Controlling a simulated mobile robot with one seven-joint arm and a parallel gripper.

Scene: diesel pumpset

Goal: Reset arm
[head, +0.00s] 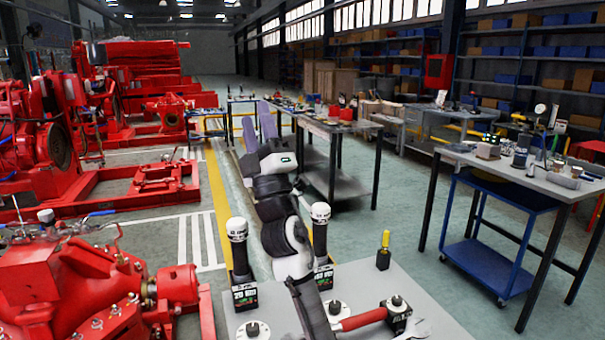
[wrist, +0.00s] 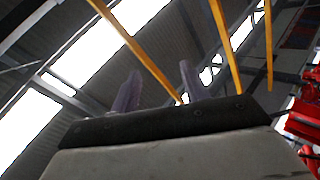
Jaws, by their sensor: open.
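My gripper (head: 258,123) is raised in the middle of the head view, above and beyond the grey tabletop at the bottom. Its two pale purple fingers point up and stand apart, with nothing between them. In the wrist view my gripper (wrist: 157,92) also shows both fingers apart and empty, against the roof and bright skylights. My white and black arm rises to it from the bottom of the head view.
A grey tabletop (head: 371,280) bears a yellow-handled tool (head: 384,250), a red-handled tool (head: 362,319) and black-and-white devices. Red pump machinery (head: 60,290) stands close on the left. Workbenches (head: 350,125) and a blue cart (head: 490,262) stand beyond. Green floor between them is clear.

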